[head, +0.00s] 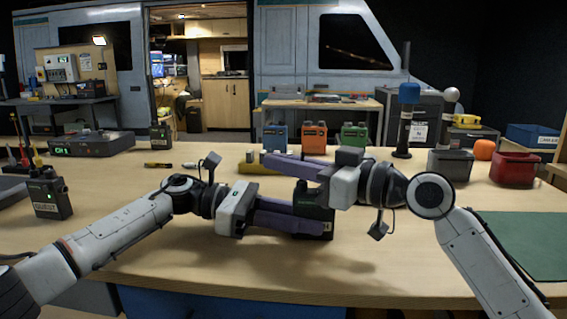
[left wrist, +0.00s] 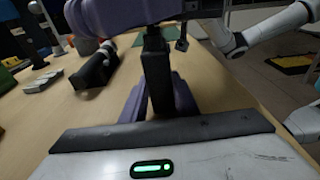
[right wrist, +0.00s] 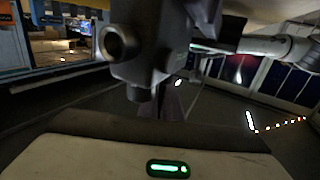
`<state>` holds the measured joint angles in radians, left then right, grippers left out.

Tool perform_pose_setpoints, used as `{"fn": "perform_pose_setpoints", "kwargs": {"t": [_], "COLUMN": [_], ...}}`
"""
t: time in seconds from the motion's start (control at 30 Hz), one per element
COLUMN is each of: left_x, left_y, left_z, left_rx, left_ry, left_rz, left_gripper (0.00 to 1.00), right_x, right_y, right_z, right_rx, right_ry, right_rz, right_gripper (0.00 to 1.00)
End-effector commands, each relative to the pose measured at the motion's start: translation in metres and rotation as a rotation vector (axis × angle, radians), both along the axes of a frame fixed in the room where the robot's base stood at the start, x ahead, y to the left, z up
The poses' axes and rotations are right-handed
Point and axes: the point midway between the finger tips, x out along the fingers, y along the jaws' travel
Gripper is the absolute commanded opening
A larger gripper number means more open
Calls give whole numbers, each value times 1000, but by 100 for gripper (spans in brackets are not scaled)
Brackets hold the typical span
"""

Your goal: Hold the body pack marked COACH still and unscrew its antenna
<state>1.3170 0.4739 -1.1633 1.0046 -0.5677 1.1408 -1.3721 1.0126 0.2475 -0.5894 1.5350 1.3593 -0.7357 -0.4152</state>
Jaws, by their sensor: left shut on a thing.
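A black body pack (head: 314,198) stands upright over the table's middle, and it also shows in the left wrist view (left wrist: 156,75). Its marking is not readable. My left gripper (head: 318,218) is shut on this pack, with purple fingers on either side of it. The antenna is hidden behind my right gripper, and whether those fingers are shut is unclear.
A pack marked GUEST (head: 50,194) stands at the left, another dark pack (head: 160,136) further back. Blue (head: 275,137), orange (head: 314,138) and green (head: 353,135) units line the back. A grey bin (head: 450,165) and red bin (head: 514,170) stand right. The front table is clear.

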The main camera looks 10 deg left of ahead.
Motion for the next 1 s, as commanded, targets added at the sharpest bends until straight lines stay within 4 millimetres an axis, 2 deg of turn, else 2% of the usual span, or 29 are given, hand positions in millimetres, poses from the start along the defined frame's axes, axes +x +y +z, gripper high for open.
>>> {"fn": "perform_pose_setpoints", "kwargs": {"t": [0.5, 1.0], "left_x": [0, 0], "left_y": [1, 1], "left_z": [0, 1], "left_rx": [-1, -1], "left_ry": [-1, 0], "left_rz": [1, 0], "left_gripper": [2, 2], "right_x": [-10, -12], "right_y": [3, 4], "right_z": [-1, -1], "right_rx": [0, -2], "right_ry": [7, 7], "right_rz": [317, 388], "right_gripper": [0, 0]}}
